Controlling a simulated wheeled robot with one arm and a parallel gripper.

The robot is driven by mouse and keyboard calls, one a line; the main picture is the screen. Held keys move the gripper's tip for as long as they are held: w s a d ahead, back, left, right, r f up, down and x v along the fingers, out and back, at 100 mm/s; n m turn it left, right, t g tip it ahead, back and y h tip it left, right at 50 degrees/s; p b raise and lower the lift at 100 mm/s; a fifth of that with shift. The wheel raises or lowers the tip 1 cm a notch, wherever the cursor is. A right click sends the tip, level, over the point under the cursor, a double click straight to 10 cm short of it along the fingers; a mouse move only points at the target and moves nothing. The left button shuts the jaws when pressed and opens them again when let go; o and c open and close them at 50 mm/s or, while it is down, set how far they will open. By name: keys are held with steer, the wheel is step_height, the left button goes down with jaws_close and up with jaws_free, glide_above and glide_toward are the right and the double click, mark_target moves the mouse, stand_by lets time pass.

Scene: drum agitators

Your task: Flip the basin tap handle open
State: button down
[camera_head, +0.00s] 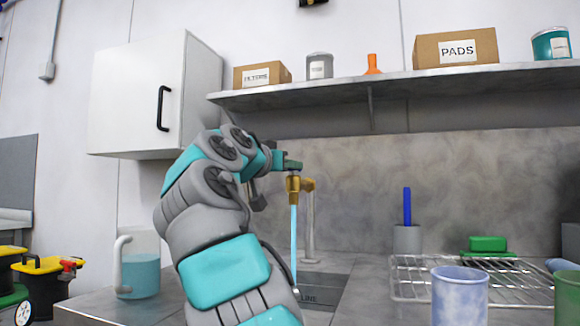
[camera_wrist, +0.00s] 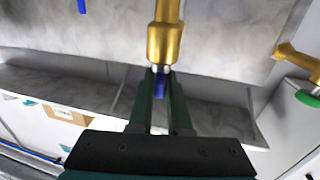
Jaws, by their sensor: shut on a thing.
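A brass tap (camera_head: 293,185) is above the basin, and a light blue stream (camera_head: 294,232) falls from it. The tap also shows at the top of the wrist view (camera_wrist: 164,42). My gripper (camera_head: 292,166) is at the tap's top in the head view, where its fingers hide the handle. In the wrist view my gripper (camera_wrist: 160,92) has its dark green fingers shut on a small blue handle (camera_wrist: 160,84) just below the brass body. Most of the handle is hidden between the fingers.
A second brass tap (camera_wrist: 300,62) with a green handle shows in the wrist view. A shelf (camera_head: 400,86) with boxes is above, and a white cabinet (camera_head: 140,95) is at left. A jug (camera_head: 138,265), wire rack (camera_head: 415,270) and blue cup (camera_head: 459,295) stand on the counter.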

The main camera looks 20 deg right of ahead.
stand_by(0.3)
steer(key=shift+s+d+f+n+t+y+b, duration=0.2)
steer(key=shift+n+t+y+b, duration=0.25)
steer(key=shift+b, duration=0.5)
steer(key=shift+w+n+t+y+b, duration=0.1)
steer(key=shift+n+t+y+b, duration=0.45)
steer(key=shift+y, duration=0.3)
steer(key=shift+r, duration=0.2)
steer(key=c, duration=0.9)
jaws_free()
steer(key=shift+o, duration=0.2)
steer(key=shift+a, duration=0.1)
